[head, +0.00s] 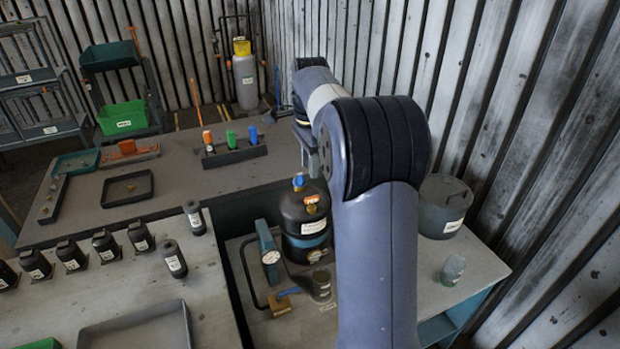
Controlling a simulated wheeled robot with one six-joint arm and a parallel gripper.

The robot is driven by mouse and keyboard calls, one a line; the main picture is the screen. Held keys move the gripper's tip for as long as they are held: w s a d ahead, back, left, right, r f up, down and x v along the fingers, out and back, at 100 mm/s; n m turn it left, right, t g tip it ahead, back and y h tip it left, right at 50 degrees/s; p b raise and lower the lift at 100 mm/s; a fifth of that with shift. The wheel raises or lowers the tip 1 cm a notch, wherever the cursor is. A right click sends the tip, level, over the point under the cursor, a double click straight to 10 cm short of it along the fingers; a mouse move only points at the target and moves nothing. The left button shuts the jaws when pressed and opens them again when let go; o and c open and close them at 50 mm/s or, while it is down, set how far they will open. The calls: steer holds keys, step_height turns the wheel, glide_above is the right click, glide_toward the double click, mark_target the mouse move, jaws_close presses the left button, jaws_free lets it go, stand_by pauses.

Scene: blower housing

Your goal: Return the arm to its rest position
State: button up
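My arm (376,250) rises through the middle right of the head view, bends at a dark ribbed joint and reaches away toward the back wall. My gripper (312,158) is partly visible at the far end, pointing down beside the joint. It appears to be above the bench area near the black tank. My arm hides most of it, so its fingers and anything between them cannot be made out.
A black tank (304,222) with an orange tag stands close below my arm. A lidded grey pot (444,206) and a small cup (452,270) are to the right. Black bottles (105,244) and an empty tray (140,330) are at left. Corrugated walls (480,80) enclose the back and right.

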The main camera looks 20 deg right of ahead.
mark_target(310, 197)
steer(key=shift+r, duration=0.55)
steer(key=shift+f, duration=0.1)
step_height(310, 197, down, 11)
steer(key=shift+r+p, duration=0.1)
steer(key=shift+p, duration=0.45)
steer(key=shift+r, duration=0.1)
